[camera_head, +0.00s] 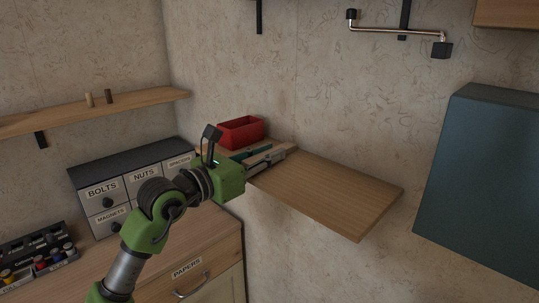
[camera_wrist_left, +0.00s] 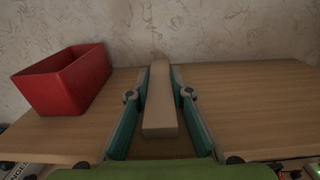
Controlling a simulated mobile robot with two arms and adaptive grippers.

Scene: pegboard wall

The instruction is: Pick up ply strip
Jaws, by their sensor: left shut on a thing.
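The ply strip (camera_wrist_left: 160,103) is a pale, narrow wooden piece, lying lengthwise between my left gripper's two teal fingers in the left wrist view. My left gripper (camera_wrist_left: 160,96) is shut on it, just over the wooden shelf (camera_wrist_left: 250,103). In the head view my left gripper (camera_head: 264,158) reaches in from the left to the left part of the same shelf (camera_head: 330,190). The strip is largely hidden there among the fingers. I cannot tell whether the strip still touches the shelf. My right gripper is not in view.
A red open bin (camera_head: 240,132) stands close by on the shelf, left of the strip in the wrist view (camera_wrist_left: 64,84). The shelf's right part is clear. A labelled drawer unit (camera_head: 120,185) stands lower left. A dark blue-green cabinet (camera_head: 480,185) is at right.

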